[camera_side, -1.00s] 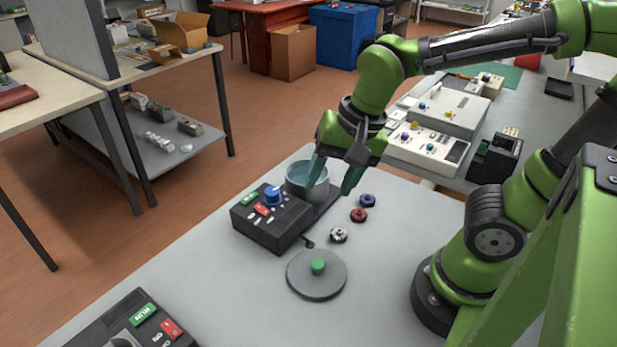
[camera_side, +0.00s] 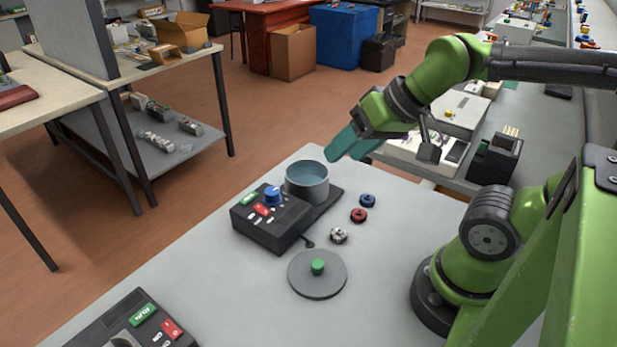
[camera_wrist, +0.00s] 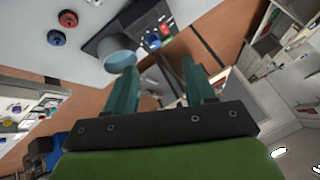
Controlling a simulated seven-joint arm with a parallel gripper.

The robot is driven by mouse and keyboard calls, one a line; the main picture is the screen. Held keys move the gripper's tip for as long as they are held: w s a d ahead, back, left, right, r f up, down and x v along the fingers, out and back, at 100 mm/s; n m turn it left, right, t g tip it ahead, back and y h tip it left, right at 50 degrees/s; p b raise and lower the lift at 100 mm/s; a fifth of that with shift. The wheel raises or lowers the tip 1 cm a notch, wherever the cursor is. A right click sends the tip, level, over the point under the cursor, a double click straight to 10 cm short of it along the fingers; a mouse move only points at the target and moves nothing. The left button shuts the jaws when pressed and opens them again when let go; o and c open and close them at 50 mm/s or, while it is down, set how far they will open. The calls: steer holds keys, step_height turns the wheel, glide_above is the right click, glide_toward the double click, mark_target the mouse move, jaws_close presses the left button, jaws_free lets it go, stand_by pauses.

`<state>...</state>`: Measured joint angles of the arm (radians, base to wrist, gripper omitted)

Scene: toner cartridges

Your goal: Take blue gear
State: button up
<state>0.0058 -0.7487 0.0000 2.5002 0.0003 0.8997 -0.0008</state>
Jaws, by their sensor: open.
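The blue gear (camera_side: 367,200) lies on the grey table, at the far end of a row with a red gear (camera_side: 358,215) and a white gear (camera_side: 338,235). My gripper (camera_side: 342,150) is open and empty, raised above the table behind and left of the blue gear. In the wrist view the two teal fingers (camera_wrist: 162,85) stand apart with nothing between them. The wrist view also shows the blue gear (camera_wrist: 56,38), at the upper left beside the red gear (camera_wrist: 68,18), outside the fingers.
A grey-blue pot (camera_side: 307,183) stands on a black control box (camera_side: 272,218) left of the gears. A round grey lid (camera_side: 317,275) with a green knob lies in front. Another control box (camera_side: 135,322) is at the lower left. The table right of the gears is clear.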

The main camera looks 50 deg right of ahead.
steer(key=w+d+f+m+g+h, duration=0.1)
steer(key=w+d+f+g+h, duration=0.2)
steer(key=d, duration=0.6)
steer(key=n+g+y, duration=0.1)
steer(key=n+g, duration=0.3)
glide_above(367, 196)
step_height(367, 196, down, 5)
step_height(367, 196, down, 11)
steer(key=shift+w+a+r, duration=0.1)
steer(key=shift+f, duration=2.7)
steer(key=c, duration=0.8)
